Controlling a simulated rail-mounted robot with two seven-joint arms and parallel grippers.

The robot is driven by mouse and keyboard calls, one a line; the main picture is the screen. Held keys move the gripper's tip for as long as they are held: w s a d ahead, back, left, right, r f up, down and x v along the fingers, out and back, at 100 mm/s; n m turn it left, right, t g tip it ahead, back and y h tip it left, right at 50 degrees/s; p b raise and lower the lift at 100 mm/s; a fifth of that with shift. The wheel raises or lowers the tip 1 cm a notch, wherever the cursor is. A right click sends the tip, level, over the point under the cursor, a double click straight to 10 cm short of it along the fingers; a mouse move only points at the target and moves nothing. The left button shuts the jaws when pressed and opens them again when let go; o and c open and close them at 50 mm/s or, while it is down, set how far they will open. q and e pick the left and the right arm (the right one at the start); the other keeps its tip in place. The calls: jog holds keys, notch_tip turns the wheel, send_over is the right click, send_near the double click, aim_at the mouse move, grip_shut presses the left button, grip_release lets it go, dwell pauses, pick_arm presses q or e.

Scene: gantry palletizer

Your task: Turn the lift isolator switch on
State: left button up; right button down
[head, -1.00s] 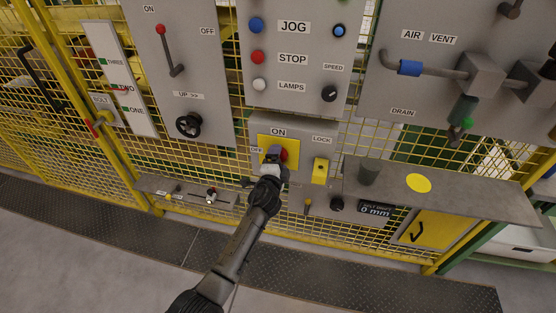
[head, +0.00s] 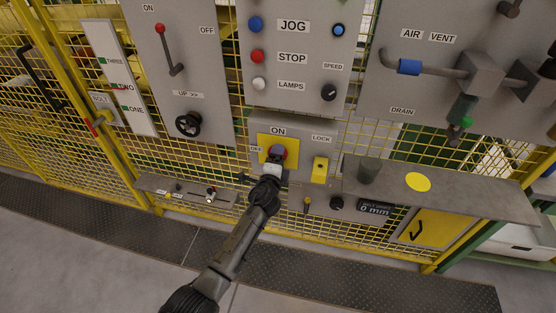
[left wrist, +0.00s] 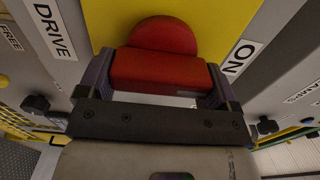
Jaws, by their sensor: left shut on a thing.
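The lift isolator switch has a red knob (head: 281,152) on a yellow plate (head: 264,143), with ON above it and OFF to its left. My left gripper (head: 277,159) reaches it from below and covers part of the knob. In the left wrist view the red knob (left wrist: 160,70) lies between the two fingers of my left gripper (left wrist: 158,85), which is shut on it. The ON label (left wrist: 242,56) is at the right there. The knob's exact pointing direction is hard to tell. My right gripper is in neither view.
A yellow LOCK piece (head: 320,169) sits close to the right of the switch. A grey shelf (head: 465,194) with a dark cup (head: 368,171) juts out further right. A JOG and STOP panel (head: 297,71) is above. Open floor (head: 75,245) lies at the lower left.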

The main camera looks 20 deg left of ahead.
pick_arm(q)
jog(key=o, duration=0.7)
jog(key=shift+o, duration=0.2)
jog(key=shift+s, duration=0.1)
jog(key=shift+s+r+p, duration=0.1)
jog(key=shift+s+p, duration=0.2)
jog(key=s+d+p, duration=0.1)
jog(key=s+p, duration=0.3)
jog(key=s, duration=0.9)
jog(key=shift+d, duration=0.2)
